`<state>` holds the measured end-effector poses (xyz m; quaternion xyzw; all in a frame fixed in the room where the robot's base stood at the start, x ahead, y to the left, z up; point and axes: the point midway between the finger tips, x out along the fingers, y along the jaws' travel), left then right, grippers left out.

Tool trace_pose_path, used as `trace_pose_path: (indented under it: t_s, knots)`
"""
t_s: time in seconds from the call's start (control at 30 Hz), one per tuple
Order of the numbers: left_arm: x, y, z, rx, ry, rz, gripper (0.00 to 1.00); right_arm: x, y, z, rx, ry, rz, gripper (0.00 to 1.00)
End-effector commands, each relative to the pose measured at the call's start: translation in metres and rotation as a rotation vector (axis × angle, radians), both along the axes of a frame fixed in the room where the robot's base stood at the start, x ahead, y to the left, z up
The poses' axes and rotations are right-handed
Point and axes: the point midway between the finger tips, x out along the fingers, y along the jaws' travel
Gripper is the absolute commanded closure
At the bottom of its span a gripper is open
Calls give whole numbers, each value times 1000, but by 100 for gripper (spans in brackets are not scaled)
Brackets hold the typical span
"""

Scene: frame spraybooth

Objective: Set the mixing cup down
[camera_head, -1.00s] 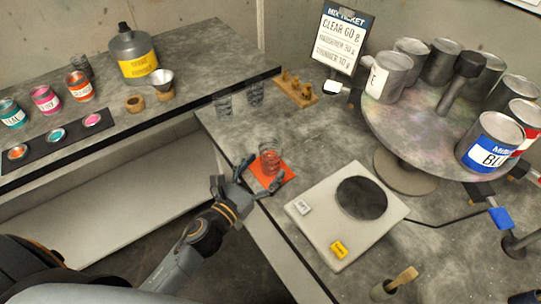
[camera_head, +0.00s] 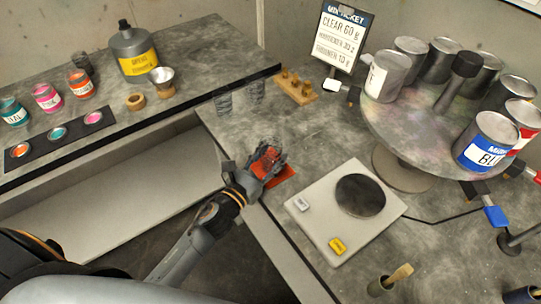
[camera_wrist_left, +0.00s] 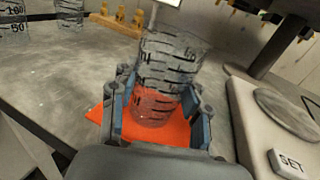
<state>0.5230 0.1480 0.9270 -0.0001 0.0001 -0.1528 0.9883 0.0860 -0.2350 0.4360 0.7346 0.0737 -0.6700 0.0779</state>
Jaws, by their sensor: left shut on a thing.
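The mixing cup (camera_wrist_left: 168,68) is clear with dark measuring marks and a reddish lower part. In the left wrist view it is between the fingers of my left gripper (camera_wrist_left: 158,112), which is shut on it. It leans slightly in that view. An orange-red mat (camera_wrist_left: 97,113) lies under and around it. In the head view my left gripper (camera_head: 258,172) is at the mat (camera_head: 284,178) and partly hides the cup (camera_head: 268,158). Whether the cup's base touches the mat is hidden. My right gripper does not show.
A scale (camera_head: 318,222) with a round dark plate (camera_head: 361,195) is right of the mat. Two clear cups (camera_head: 223,101) and a wooden rack (camera_head: 296,90) stand behind. A turntable (camera_head: 400,130) carries several cans. The bench edge is close to my left arm.

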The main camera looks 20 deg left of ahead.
Motion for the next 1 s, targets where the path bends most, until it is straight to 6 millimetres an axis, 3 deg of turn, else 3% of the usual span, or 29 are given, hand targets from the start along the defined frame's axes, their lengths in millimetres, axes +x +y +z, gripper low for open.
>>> trace_pose_path:
  t_s: [0.23,0.43,0.67,0.8,1.0]
  knots:
    - [0,0,8,3,-2,-2,73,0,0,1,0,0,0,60]
    - [-3,-1,38,6,-5,-5,73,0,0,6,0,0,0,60]
    - [-50,-16,94,0,-2,-6,73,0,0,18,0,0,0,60]
    - [-84,-28,105,-3,3,-3,73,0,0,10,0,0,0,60]
    - [-117,-38,121,-4,2,-2,73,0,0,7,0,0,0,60]
